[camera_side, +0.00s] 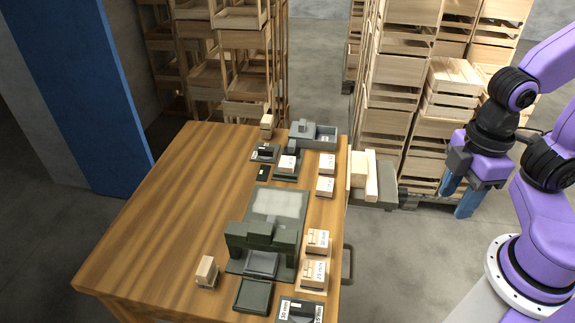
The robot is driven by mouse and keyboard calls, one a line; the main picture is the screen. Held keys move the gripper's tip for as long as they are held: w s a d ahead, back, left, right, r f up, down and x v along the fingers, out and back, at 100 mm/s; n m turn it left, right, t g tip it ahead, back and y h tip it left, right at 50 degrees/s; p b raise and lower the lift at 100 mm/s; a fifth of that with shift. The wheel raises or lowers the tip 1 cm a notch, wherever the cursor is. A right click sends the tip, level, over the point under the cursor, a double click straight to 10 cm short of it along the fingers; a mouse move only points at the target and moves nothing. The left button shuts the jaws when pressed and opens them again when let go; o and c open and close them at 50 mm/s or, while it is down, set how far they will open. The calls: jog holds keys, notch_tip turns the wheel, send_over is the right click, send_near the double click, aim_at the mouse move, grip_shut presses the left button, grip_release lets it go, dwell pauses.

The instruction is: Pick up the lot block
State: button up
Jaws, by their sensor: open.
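Several small wooden blocks stand on the wooden table, and I cannot tell from this view which is the lot block. One light block (206,270) stands alone at the front left. Another block (267,126) stands upright at the back edge. A block with a white face (287,163) sits on a dark holder. Labelled blocks line the right side, at the back (327,162) and towards the front (317,240); their print is mostly too small to read. My gripper (458,200), with blue fingers, is open and empty, pointing down beyond the table's right edge, away from the blocks.
A dark green fixture (262,238) stands mid-table, with a dark tray (252,295) in front. Wooden crates (400,140) are stacked behind the table's right side. The table's left half (165,220) is mostly clear.

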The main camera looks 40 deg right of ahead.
jog(key=o, duration=0.5)
